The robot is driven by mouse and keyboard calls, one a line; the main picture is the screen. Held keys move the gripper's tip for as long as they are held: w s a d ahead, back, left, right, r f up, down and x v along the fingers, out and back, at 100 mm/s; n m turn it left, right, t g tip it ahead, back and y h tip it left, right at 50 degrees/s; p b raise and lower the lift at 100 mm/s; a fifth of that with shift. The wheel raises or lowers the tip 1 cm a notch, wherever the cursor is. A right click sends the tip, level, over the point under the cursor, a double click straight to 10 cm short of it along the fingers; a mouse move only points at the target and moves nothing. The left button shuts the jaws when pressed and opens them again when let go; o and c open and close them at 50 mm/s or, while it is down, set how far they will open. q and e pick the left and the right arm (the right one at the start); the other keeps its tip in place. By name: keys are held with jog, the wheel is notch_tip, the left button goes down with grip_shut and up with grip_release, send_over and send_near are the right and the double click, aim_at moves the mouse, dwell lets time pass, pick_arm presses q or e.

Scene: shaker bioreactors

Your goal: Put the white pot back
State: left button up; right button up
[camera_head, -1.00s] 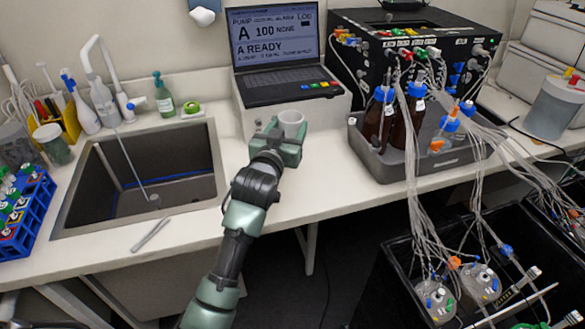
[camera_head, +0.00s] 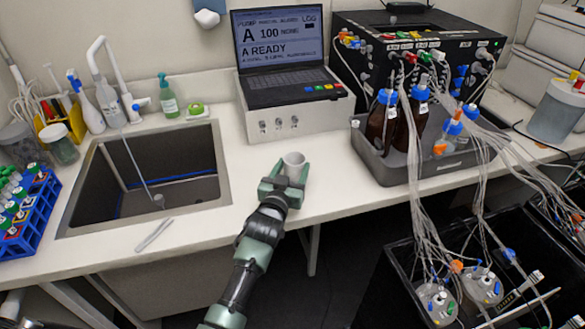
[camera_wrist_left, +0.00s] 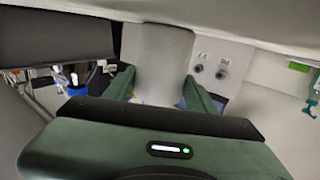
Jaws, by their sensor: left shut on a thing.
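The white pot (camera_head: 293,160) is a small open-topped cup. It is upright between the fingers of my left gripper (camera_head: 287,178), which is shut on it. It is over the counter strip between the sink and the grey tray, in front of the laptop's white box. Whether its base touches the counter is hidden by the gripper. In the left wrist view the pot (camera_wrist_left: 162,60) fills the gap between the two green fingers (camera_wrist_left: 160,92). My right gripper is not in view.
The sink (camera_head: 145,180) lies to the left, with a loose grey strip (camera_head: 154,234) at its front edge. The white box (camera_head: 290,118) carries a laptop (camera_head: 285,55). A grey tray (camera_head: 400,165) of bottles stands right, with many hanging tubes. The counter around the pot is clear.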

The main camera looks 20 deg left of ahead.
pick_arm(q)
jog(key=shift+f, duration=0.15)
jog(key=o, duration=1.5)
jog(key=shift+r, duration=0.2)
jog(key=s, duration=0.4)
jog(key=s+b, duration=0.1)
jog(key=s, duration=0.7)
jog(key=shift+d+r, duration=0.2)
jog(key=shift+r, duration=0.15)
